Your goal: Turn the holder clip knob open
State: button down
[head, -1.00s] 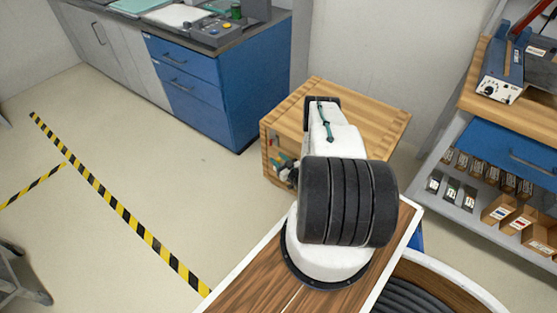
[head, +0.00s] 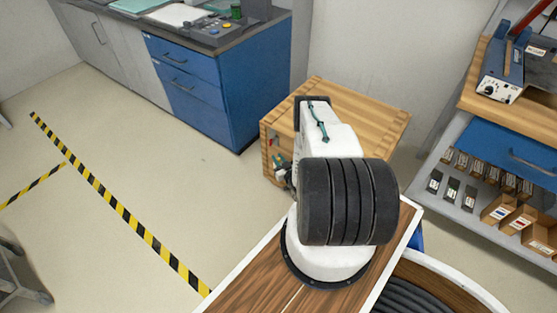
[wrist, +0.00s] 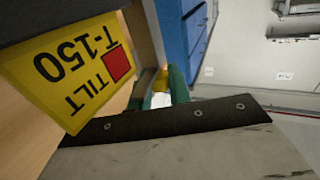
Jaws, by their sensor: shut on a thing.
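My gripper (wrist: 163,88) shows in the wrist view as green fingers beyond a dark bolted edge. It is shut on a small part at the wooden box's side, taken to be the holder clip knob (wrist: 162,77); only a bit of yellow shows between the fingers. The knob's turn angle cannot be told. In the head view my gripper (head: 281,172) is small and partly hidden by my arm, low at the left side of the wooden box (head: 365,108). A yellow label (wrist: 75,70) reading "TILT T-150" with a red square is close on the left in the wrist view.
A blue drawer cabinet (head: 235,95) stands behind and left of the box. A shelf unit with a blue drawer (head: 510,150) and small bins stands at the right. The floor (head: 160,140) at the left is clear, with striped tape (head: 115,205).

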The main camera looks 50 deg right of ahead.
jog(key=m+g+h, duration=0.3)
jog(key=h, duration=0.1)
jog(key=m+g+h, duration=0.4)
jog(key=shift+w+a+h, duration=0.15)
jog(key=shift+h, duration=0.25)
jog(key=m+g+h, duration=0.2)
jog(key=m+g, duration=0.1)
jog(key=g, duration=0.2)
jog(key=shift+m, duration=0.4)
jog(key=shift+m+g+h, duration=0.5)
jog(key=shift+m+g, duration=1.3)
jog(key=shift+g, duration=1)
jog(key=c, duration=1.4)
grip_release()
jog(key=shift+o, duration=0.2)
jog(key=a, duration=0.7)
jog(key=shift+a, duration=0.25)
jog(key=shift+w, duration=0.1)
